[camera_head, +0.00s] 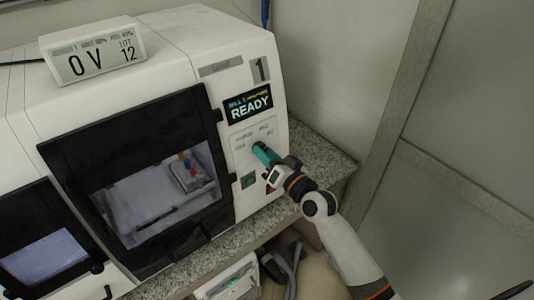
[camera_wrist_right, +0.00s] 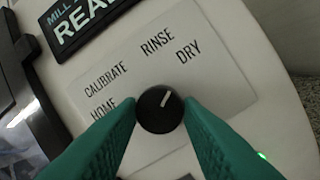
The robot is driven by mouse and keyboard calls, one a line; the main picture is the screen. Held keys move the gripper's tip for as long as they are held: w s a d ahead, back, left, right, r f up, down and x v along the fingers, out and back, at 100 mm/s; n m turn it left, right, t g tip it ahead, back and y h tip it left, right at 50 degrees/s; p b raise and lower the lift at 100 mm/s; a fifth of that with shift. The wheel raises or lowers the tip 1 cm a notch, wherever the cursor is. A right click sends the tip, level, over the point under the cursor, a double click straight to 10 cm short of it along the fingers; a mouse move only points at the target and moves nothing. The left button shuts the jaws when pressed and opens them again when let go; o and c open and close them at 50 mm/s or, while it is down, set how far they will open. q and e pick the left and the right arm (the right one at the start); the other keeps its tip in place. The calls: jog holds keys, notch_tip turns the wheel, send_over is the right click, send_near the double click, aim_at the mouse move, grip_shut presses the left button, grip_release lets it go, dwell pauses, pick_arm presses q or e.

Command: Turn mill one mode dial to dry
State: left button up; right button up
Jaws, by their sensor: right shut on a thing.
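The mode dial (camera_wrist_right: 160,109) is a round black knob on mill one's white front panel (camera_wrist_right: 225,85). Its white line points up and slightly right, roughly toward the word DRY, to the right of RINSE. CALIBRATE and HOME are printed to its left. My right gripper (camera_wrist_right: 160,112) has its green fingers shut on the dial, one on each side. In the head view the right gripper (camera_head: 262,152) is at the panel below the READY display (camera_head: 249,104) and hides the dial. My left gripper is not in view.
Mill one (camera_head: 175,60) has a dark-framed window (camera_head: 60,150) left of the panel. A green button (camera_head: 249,181) sits below the dial. The speckled counter (camera_head: 318,160) has bare room at the right, near the wall.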

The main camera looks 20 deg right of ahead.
jog(key=o, duration=1)
jog(key=shift+c, duration=0.2)
jog(key=b+v, duration=0.3)
jog(key=v, duration=0.9)
